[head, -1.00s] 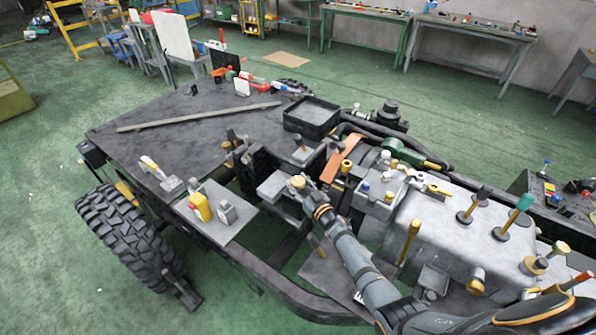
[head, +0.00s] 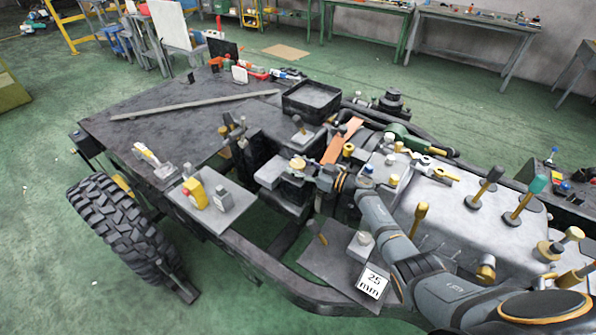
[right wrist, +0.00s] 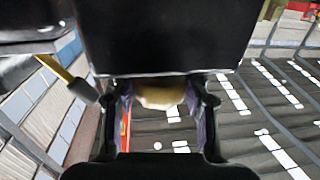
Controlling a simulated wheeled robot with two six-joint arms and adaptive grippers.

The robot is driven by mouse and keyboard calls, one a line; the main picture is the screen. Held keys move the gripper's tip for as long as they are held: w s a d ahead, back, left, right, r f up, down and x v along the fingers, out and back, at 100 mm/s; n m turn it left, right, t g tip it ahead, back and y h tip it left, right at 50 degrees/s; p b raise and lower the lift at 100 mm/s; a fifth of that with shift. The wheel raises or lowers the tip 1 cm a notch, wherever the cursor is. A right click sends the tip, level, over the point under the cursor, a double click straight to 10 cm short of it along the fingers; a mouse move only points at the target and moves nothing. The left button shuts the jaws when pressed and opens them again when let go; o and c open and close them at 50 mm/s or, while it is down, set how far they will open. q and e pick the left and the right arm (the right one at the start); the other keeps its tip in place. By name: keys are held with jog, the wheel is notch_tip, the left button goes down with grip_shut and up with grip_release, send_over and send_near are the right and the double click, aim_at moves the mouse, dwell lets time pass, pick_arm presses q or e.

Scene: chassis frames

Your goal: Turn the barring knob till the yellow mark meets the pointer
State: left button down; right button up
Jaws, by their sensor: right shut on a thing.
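The barring knob, a small tan-topped knob (head: 297,163), stands on a grey block near the middle of the chassis in the head view. My right gripper (head: 308,171) reaches it from the lower right, its fingers at the knob. In the right wrist view a cream-tan rounded top (right wrist: 160,95) sits between the two fingers of my right gripper (right wrist: 160,118), which is shut on it. The yellow mark and the pointer cannot be made out; the fingers and the small size hide them. My left gripper is out of view.
An orange plate (head: 341,142) and a black tray (head: 312,98) lie just behind the knob. A grey engine cover with upright levers (head: 483,187) stands to the right. A yellow-and-grey switch box (head: 196,192) stands left.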

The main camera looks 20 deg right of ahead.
aim_at(298, 163)
dwell(0.3)
jog(key=o, duration=1.2)
jog(key=shift+c, duration=0.2)
notch_tip(298, 163, up, 10)
